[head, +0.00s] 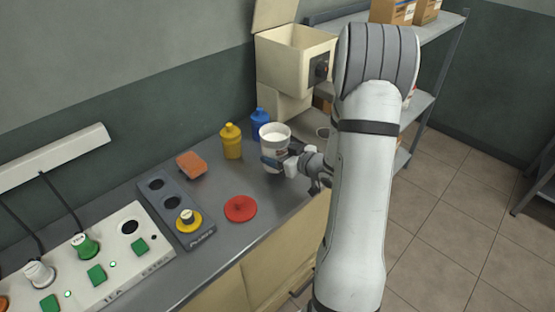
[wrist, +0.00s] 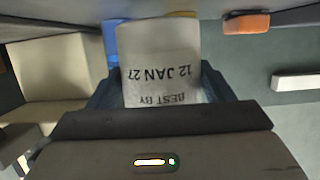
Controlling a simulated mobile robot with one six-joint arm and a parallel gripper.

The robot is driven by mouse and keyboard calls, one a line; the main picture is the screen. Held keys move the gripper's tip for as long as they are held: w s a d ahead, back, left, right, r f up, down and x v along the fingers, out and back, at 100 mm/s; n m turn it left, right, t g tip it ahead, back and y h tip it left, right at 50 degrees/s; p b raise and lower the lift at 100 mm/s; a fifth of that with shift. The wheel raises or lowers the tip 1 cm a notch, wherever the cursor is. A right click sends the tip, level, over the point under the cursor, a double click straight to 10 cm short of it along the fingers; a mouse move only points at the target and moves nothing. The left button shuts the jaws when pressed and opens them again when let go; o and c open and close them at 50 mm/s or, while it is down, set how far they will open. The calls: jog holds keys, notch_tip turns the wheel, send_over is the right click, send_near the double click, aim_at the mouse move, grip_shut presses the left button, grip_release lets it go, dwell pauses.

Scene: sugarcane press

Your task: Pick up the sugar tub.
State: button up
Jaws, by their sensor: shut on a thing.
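The sugar tub is a white cylinder (head: 274,136) near the back right of the grey counter in the head view. My gripper (head: 276,161) is shut on it from the right side, with its fingers around the lower part. In the wrist view the tub (wrist: 160,55) stands between the two fingers of my gripper (wrist: 162,90) and shows the upside-down print "BEST BY 12 JAN 27". I cannot tell whether the tub's base touches the counter, as the gripper partly hides it.
A yellow bottle (head: 231,142) and a blue bottle (head: 259,123) stand close behind and left of the tub. A red disc (head: 240,208), an orange block (head: 191,165) and a dark panel (head: 172,204) lie further left. A beige machine (head: 290,58) and shelving (head: 440,45) are behind.

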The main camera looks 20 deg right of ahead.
aim_at(266, 132)
jog(key=shift+r+p, duration=0.3)
jog(key=shift+r, duration=3.15)
